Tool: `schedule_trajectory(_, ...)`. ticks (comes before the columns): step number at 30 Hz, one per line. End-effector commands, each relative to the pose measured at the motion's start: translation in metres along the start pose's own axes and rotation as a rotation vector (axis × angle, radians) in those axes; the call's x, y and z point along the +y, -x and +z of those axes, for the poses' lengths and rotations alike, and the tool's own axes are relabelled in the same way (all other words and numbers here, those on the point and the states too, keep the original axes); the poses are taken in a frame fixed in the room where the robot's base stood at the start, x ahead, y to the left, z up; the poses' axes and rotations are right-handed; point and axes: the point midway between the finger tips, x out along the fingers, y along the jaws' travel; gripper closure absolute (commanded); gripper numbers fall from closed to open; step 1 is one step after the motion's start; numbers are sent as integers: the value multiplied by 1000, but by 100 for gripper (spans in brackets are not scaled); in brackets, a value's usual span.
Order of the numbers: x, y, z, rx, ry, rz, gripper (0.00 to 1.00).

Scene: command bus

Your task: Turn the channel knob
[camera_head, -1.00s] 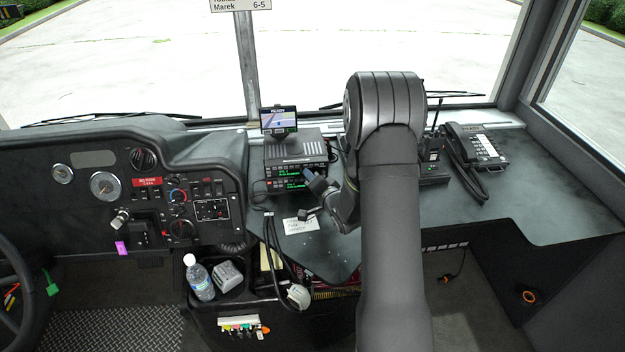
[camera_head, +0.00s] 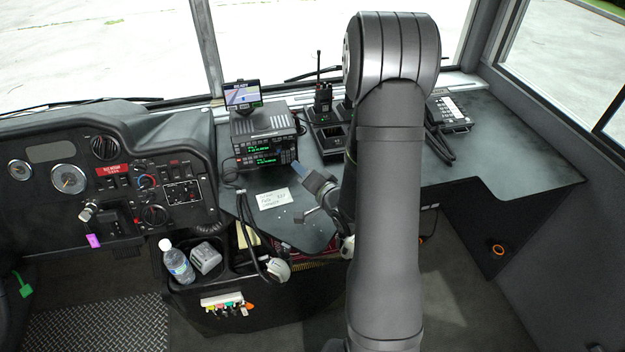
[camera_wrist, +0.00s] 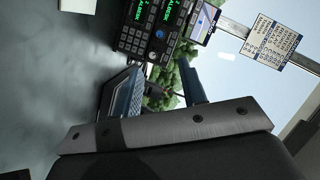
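The radio (camera_head: 262,143) stands on the dash shelf as two stacked units with green displays. In the wrist view the radio (camera_wrist: 144,30) shows turned on its side, with rows of buttons and a round blue-looking spot (camera_wrist: 160,33) that may be the channel knob. In the head view the knob is too small to make out. My gripper (camera_head: 314,196) is in front and to the right of the radio, apart from it. In the wrist view the fingers of my gripper (camera_wrist: 158,90) stand apart with nothing between them, so it is open.
A small navigation screen (camera_head: 243,93) sits above the radio. A handheld radio (camera_head: 323,98) in its cradle and a desk phone (camera_head: 450,110) stand to the right. A paper note (camera_head: 273,199) lies in front of the radio. A bottle (camera_head: 178,262) stands lower left.

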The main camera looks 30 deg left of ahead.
Motion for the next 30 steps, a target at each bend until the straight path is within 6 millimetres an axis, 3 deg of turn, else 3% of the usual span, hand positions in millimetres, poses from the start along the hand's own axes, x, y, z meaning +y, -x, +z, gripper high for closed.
schedule_trajectory(3,0,23,-1,3,-2,1,62)
schedule_trajectory(9,0,42,0,1,-1,1,62)
schedule_trajectory(30,0,40,0,-1,0,0,62)
